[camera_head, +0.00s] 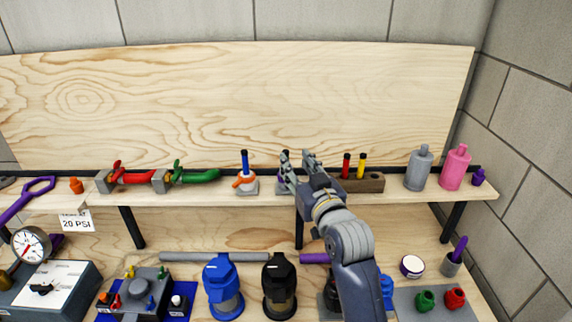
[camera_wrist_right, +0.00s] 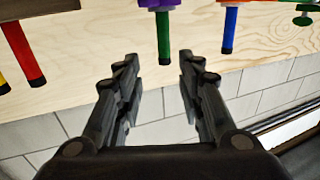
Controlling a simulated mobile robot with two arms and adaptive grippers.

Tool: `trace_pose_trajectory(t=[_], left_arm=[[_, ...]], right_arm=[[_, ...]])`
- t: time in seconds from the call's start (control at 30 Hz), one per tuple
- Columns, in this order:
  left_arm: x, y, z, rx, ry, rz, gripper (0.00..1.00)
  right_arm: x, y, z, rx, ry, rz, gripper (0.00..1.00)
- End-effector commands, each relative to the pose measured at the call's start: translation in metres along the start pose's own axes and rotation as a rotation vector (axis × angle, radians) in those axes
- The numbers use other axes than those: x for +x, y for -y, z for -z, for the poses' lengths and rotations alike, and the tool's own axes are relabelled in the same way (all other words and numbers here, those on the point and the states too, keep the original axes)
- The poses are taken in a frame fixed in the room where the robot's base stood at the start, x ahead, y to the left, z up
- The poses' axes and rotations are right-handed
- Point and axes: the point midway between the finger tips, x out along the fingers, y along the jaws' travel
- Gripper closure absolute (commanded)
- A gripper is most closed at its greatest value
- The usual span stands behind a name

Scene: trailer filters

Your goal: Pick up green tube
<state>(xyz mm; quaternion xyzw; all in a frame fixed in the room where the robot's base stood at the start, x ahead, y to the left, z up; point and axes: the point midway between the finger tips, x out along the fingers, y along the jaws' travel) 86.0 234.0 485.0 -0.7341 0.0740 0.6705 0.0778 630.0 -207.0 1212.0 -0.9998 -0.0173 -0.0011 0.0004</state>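The green tube (camera_wrist_right: 164,32) has a black end and stands in a purple holder (camera_wrist_right: 153,4) in the right wrist view. In the head view my right gripper (camera_head: 299,168) is at the upper shelf and largely hides the tube and holder. My right gripper (camera_wrist_right: 158,66) is open in the wrist view, with a finger on each side of the line to the tube. The tube's black end shows in the gap near the fingertips, and neither finger visibly touches it. My left gripper is not in view.
A blue tube (camera_head: 245,162) in an orange-and-white holder (camera_head: 245,183) stands left of my gripper. Red (camera_head: 346,166) and yellow (camera_head: 361,166) tubes stand in a wooden block (camera_head: 372,184) to the right. Grey (camera_head: 419,170) and pink (camera_head: 455,169) bottles are farther right. A plywood panel (camera_head: 240,105) rises behind.

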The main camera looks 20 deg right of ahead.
Motion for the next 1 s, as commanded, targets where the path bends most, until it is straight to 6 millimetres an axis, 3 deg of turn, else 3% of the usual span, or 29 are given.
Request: trace_pose_trajectory(t=[0.27,0.63,0.97,1.0], left_arm=[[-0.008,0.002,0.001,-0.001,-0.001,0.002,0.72],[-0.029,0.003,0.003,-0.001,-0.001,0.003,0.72],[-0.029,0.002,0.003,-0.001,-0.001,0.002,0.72],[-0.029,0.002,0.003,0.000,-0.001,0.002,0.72]], right_arm=[[0.018,0.001,0.001,0.001,0.003,0.000,0.65],[0.060,0.005,-0.001,0.000,0.003,0.000,0.65],[0.065,0.005,-0.003,0.000,0.002,0.000,0.65],[0.065,0.005,-0.003,0.000,0.002,0.000,0.72]])
